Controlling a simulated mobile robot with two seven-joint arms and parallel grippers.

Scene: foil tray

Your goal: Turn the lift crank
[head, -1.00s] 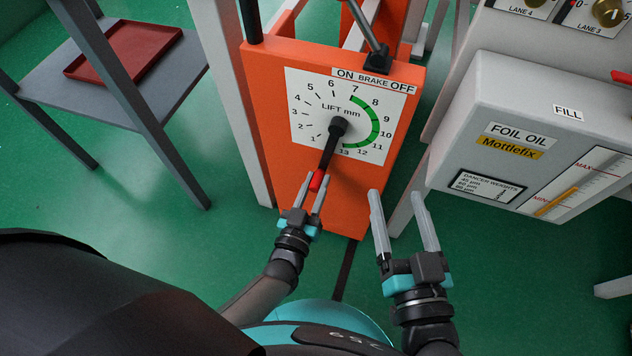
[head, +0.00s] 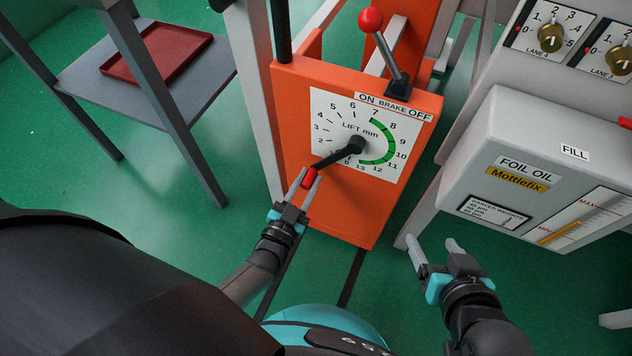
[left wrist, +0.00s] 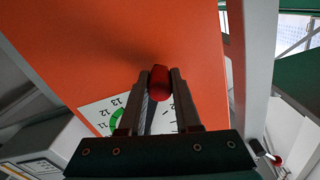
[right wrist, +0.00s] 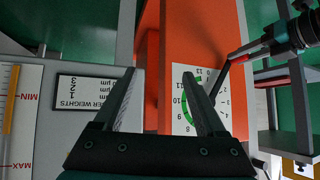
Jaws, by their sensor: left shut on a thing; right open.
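The lift crank (head: 334,157) is a black arm on a hub at the middle of the white LIFT mm dial (head: 325,108), on the front of an orange housing (head: 340,212). It points down and left, near the low numbers. My left gripper (head: 308,182) is shut on the crank's red knob (head: 309,178). The red knob (left wrist: 159,82) also shows between the fingers in the left wrist view. My right gripper (head: 432,246) is open and empty, below and right of the housing. In the right wrist view the crank (right wrist: 236,66) shows beyond my right fingers.
A brake lever with a red ball (head: 370,19) stands on top of the housing, by the ON BRAKE OFF label. A grey FOIL OIL box (head: 540,140) is at the right. A grey stand with a red tray (head: 157,52) is at the left.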

